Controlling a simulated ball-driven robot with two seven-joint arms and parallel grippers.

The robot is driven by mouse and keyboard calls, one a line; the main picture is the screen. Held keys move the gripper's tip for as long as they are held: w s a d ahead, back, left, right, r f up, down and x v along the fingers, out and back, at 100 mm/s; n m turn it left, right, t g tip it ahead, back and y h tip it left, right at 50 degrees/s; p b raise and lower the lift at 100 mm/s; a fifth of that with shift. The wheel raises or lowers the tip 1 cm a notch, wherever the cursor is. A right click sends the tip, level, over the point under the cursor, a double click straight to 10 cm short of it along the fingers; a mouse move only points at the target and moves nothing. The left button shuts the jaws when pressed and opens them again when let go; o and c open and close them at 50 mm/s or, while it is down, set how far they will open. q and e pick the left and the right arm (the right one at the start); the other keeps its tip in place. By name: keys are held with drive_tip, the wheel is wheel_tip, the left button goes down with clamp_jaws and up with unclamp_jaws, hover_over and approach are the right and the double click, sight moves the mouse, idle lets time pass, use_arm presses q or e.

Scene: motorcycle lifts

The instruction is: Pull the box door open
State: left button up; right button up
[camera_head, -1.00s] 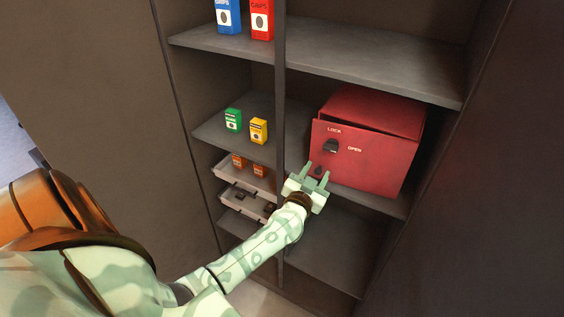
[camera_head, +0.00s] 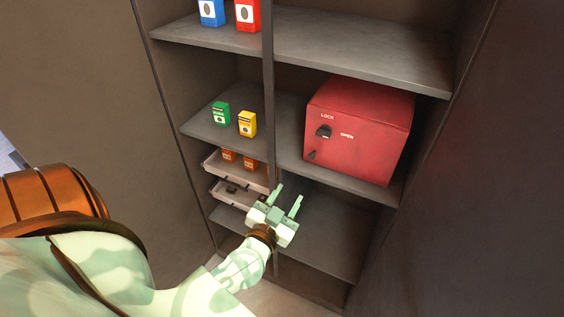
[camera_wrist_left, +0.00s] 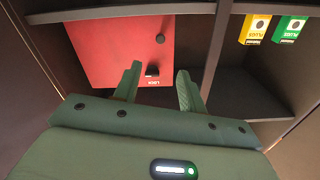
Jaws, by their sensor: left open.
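The red box (camera_head: 375,140) sits on the middle shelf of the cabinet's right side. Its front door carries a black latch knob (camera_head: 323,131) between the words LOCK and OPEN, and a small dark knob (camera_head: 311,155) at its lower left. The door looks flush with the box. My left gripper (camera_head: 287,193) is open and empty, below and left of the box, apart from it. In the left wrist view the red door (camera_wrist_left: 110,45) shows upside down beyond the open fingers (camera_wrist_left: 158,80), with the latch (camera_wrist_left: 152,71) between them. My right gripper is not in view.
A divider post (camera_head: 267,90) stands left of the box. Left of it are green (camera_head: 221,113) and yellow (camera_head: 247,123) cartons and white trays (camera_head: 232,193). A shelf (camera_head: 360,60) spans above the box. The space below the box's shelf is empty.

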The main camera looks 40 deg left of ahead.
use_arm(q)
drive_tip(key=s+d+f+m+g+h+b, duration=0.1)
drive_tip(key=s+d+f+m+g+h, duration=0.15)
drive_tip(key=d+f+m+h, duration=0.45)
drive_tip(key=s+f+m+g+y+b, duration=0.2)
drive_tip(key=s+f+b, duration=0.1)
drive_tip(key=f, duration=0.7)
drive_tip(key=s+a+f+m+g+y+b, duration=0.1)
drive_tip(key=s+f+m+g+b, duration=0.1)
drive_tip(key=f, duration=0.9)
drive_tip(key=shift+s+f+m+g+y+b, duration=0.15)
drive_tip(key=shift+s+m+g+y+b, duration=0.3)
drive_tip(key=shift+s+b, duration=0.3)
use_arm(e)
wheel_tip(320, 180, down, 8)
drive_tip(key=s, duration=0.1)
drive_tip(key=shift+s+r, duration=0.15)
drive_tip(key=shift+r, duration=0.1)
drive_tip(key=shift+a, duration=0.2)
